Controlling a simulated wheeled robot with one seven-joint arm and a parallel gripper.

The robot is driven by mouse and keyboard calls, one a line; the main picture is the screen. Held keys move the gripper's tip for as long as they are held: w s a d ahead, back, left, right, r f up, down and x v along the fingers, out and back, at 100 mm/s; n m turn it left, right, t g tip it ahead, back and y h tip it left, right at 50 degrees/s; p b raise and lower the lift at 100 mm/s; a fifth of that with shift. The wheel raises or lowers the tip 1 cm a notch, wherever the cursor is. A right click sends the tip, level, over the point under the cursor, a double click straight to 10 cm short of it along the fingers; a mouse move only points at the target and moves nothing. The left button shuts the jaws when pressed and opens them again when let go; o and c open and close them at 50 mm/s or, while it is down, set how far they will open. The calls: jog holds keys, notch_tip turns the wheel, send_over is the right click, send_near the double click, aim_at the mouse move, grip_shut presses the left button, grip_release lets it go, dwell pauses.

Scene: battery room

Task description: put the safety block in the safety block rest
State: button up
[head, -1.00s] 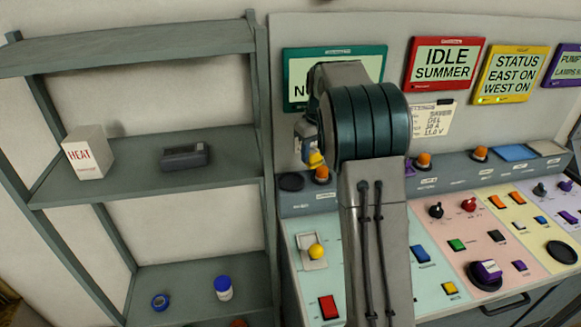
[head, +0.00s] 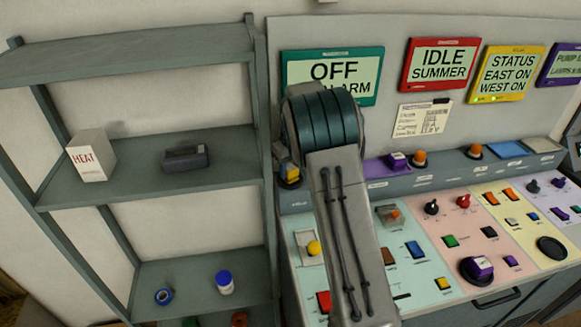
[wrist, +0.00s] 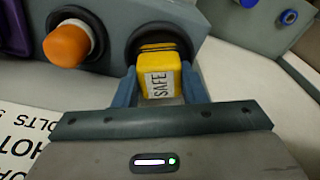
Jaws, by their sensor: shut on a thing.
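The safety block is a yellow block (wrist: 160,82) marked SAFE, seen in the wrist view between the two fingers of my gripper (wrist: 160,90), which is shut on it. A dark round rest (wrist: 135,46) on the console ledge surrounds the block's far end in that view. In the head view the yellow block (head: 292,172) shows just left of my arm, at the dark round rest (head: 290,184). I cannot tell whether it is fully seated. My arm hides most of my gripper in the head view.
An orange lamp (wrist: 68,43) sits close to the left of the block in the wrist view. The sloped console (head: 450,265) has several switches and buttons. A grey shelf unit (head: 150,185) stands at left, with a HEAT box (head: 91,156).

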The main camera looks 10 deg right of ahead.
jog(key=shift+f, duration=0.15)
jog(key=o, duration=1)
notch_tip(320, 180, up, 11)
jog(key=s+b, duration=0.1)
jog(key=b, duration=0.1)
jog(key=s+d+r+m, duration=0.1)
jog(key=s+r, duration=0.5)
jog(key=s, duration=0.3)
jog(key=s+f+m+t, duration=0.1)
jog(key=s, duration=0.8)
jog(key=s+f+m+t, duration=0.1)
jog(key=s+f, duration=0.1)
jog(key=s, duration=0.7)
jog(key=s+a+f+m, duration=0.1)
jog(key=s+f, duration=0.1)
jog(key=s, duration=0.8)
jog(key=shift+m+t+h, duration=0.3)
jog(key=shift+t, duration=0.1)
